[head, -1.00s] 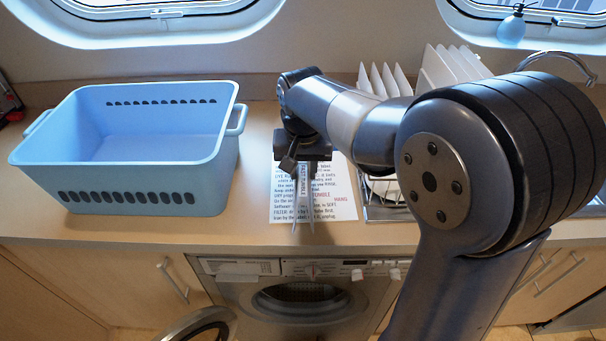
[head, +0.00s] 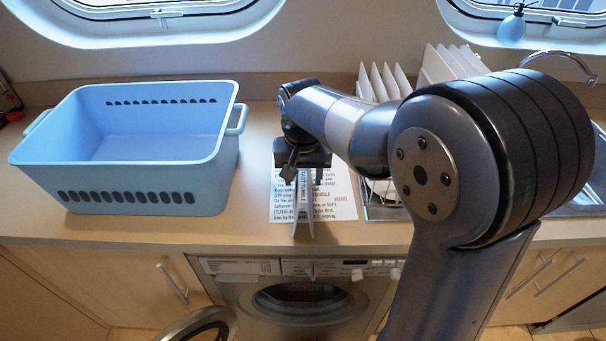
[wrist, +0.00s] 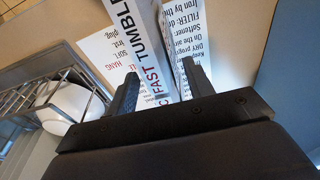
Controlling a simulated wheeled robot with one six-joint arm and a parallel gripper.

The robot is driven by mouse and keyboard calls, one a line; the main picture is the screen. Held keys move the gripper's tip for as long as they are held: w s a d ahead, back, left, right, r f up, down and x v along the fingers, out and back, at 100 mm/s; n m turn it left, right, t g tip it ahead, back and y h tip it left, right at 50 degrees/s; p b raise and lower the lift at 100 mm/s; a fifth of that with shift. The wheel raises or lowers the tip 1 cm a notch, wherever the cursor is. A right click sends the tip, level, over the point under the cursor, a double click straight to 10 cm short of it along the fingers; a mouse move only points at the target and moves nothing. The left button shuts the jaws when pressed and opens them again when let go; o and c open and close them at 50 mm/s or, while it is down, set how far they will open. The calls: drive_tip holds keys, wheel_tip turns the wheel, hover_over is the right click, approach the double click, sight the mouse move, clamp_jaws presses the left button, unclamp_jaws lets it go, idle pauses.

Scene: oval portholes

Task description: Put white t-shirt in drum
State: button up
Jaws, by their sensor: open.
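I see no white t-shirt in either view. The drum opening (head: 308,297) is a dark round hole in the front of the washing machine (head: 262,290), below the counter. The round machine door (head: 205,325) stands swung open at its left, partly cut off by the frame. My gripper (head: 305,178) is above the counter, pointing down. In the wrist view its fingers (wrist: 160,75) are apart, with a white strip printed "FAST TUMBLE" (wrist: 150,45) between them. I cannot tell whether they touch the strip.
A blue basket (head: 140,185) stands on the counter at left, its visible inside empty. A printed sheet (head: 340,205) lies under my gripper. A rack with white plates (head: 385,85) stands behind my arm. Bare counter (head: 245,215) lies between basket and sheet.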

wheel_tip(320, 180, up, 12)
drive_tip(key=s, duration=0.1)
drive_tip(key=shift+s, duration=0.4)
drive_tip(key=f, duration=0.4)
drive_tip(key=w+f, duration=0.1)
drive_tip(key=f, duration=0.2)
drive_tip(key=w+f, duration=0.1)
drive_tip(key=f, duration=0.3)
drive_tip(key=shift+f, duration=0.3)
drive_tip(key=shift+r, duration=1.55)
